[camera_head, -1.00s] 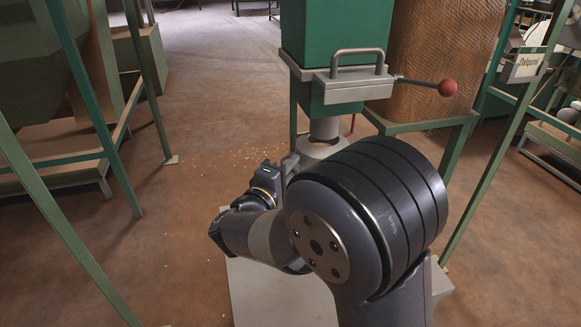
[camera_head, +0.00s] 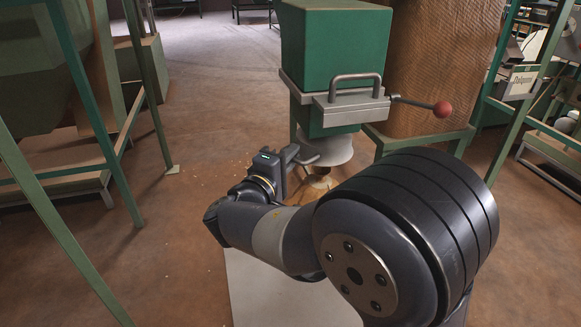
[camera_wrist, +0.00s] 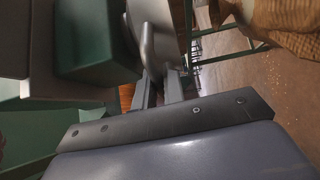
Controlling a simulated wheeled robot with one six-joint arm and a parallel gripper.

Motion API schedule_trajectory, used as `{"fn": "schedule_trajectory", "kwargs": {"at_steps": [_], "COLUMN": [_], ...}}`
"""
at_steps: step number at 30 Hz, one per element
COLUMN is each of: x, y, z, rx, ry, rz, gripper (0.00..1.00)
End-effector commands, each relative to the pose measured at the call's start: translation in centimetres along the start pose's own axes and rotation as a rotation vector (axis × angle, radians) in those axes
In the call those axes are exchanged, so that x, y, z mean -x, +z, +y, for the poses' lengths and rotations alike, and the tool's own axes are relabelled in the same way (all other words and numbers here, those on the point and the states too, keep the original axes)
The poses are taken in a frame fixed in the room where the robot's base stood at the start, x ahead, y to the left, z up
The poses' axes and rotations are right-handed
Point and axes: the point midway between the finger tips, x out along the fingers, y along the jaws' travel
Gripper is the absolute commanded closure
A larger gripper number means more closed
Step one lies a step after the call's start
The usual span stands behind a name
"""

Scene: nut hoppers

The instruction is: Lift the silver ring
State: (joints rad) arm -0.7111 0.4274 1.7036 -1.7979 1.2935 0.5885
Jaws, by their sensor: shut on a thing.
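The silver ring (camera_head: 328,152) is a pale grey collar up around the foot of the green hopper (camera_head: 336,45), and it hides the spout. A small brown heap (camera_head: 318,182) shows below it, partly hidden by my arm. My gripper (camera_head: 297,157) is at the ring's left side, shut on a grey part that juts from it. In the wrist view the two fingers of my gripper (camera_wrist: 162,90) are close together; the ring is not clear there. A curved grey bar (camera_wrist: 147,45) shows just beyond the fingers.
A slide gate with a grey handle (camera_head: 355,85) and a red-knobbed lever (camera_head: 442,109) sits above the ring. A brown woven bin (camera_head: 440,60) stands behind at right. Green frame legs (camera_head: 95,110) stand at left. Small bits lie scattered on the floor.

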Motion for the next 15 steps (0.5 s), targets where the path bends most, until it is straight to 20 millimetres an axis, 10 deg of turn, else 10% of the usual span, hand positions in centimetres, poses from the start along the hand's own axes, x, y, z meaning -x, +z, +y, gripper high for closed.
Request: {"fn": "schedule_trajectory", "kwargs": {"at_steps": [9, 15], "x": [-0.04, -0.04], "y": [-0.01, 0.0], "z": [0.78, 0.7], "rx": [-0.004, -0.004], "ry": [0.012, 0.01], "rz": [-0.001, -0.001], "gripper": [1.0, 0.73]}}
